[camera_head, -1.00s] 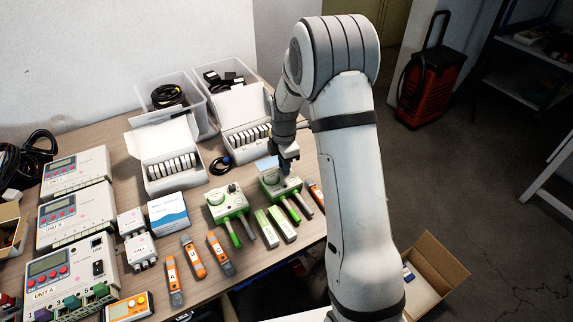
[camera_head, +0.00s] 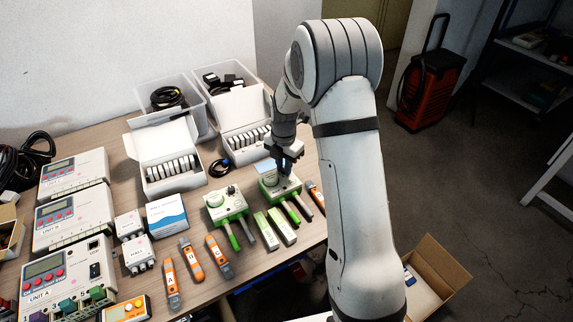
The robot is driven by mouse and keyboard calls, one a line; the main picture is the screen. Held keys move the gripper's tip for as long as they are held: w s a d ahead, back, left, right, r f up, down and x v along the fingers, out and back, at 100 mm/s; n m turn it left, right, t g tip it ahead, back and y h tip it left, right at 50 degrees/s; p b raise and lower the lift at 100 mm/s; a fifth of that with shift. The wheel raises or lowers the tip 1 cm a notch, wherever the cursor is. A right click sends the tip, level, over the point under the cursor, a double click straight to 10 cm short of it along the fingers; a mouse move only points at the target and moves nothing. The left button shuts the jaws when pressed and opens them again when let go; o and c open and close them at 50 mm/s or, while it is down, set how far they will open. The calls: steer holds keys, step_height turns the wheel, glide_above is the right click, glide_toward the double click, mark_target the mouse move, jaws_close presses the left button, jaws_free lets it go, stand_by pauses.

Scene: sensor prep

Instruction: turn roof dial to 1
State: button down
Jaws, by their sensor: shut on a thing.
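Two green-and-white devices stand side by side on the table. The left device (camera_head: 226,206) shows a round white part and a small dark knob on its top. My gripper (camera_head: 283,171) points down onto the top of the right device (camera_head: 268,193), near its back. It is shut on what appears to be the small roof dial there. The fingers and wrist hide this dial, so its marks and setting cannot be read.
Green-and-grey probes (camera_head: 300,212) and white-and-green blocks (camera_head: 282,226) lie close in front of the right device. An open white box (camera_head: 243,119) stands behind it. Orange testers (camera_head: 192,258) lie at the front left. The table edge is near on the right.

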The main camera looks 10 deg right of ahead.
steer(key=c, duration=1.6)
jaws_free()
steer(key=shift+o, duration=0.2)
step_height(320, 180, up, 8)
steer(key=shift+f, duration=0.1)
steer(key=s+d+r+m+t+p, duration=0.1)
steer(key=s+r+m, duration=1)
steer(key=s+m, duration=0.15)
steer(key=s+r+m+t+p, duration=0.1)
steer(key=s+m, duration=1.2)
steer(key=s, duration=0.3)
steer(key=shift+s+d+r+m+t, duration=0.2)
steer(key=shift+d+r+m+t, duration=0.1)
steer(key=shift+r+m, duration=0.1)
